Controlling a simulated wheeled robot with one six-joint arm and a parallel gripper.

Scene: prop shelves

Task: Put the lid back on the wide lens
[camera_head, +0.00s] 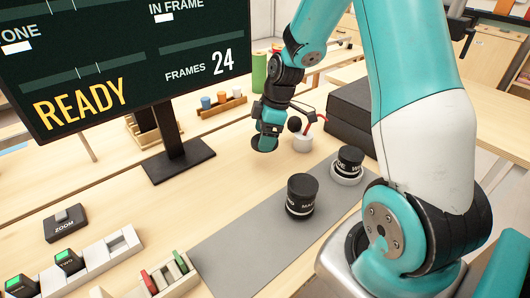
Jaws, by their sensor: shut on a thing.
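The wide lens (348,168) is a short black cylinder with white lettering. It stands upright in a white ring on the grey mat (235,254), right of centre. My gripper (265,144) is beyond the mat, up and left of the wide lens and clear of it. It is shut on a dark round piece, which looks like the lid (261,146); the fingers partly hide it. A second, larger black lens (301,197) marked like "MACRO" stands on the mat nearer to me, left of the wide lens.
A monitor (120,60) on a black stand fills the left. A white cup (302,143) with red and black items stands right of my gripper. Black boxes (350,117) lie behind the wide lens. A ZOOM box (65,223) and white trays (100,256) are at left.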

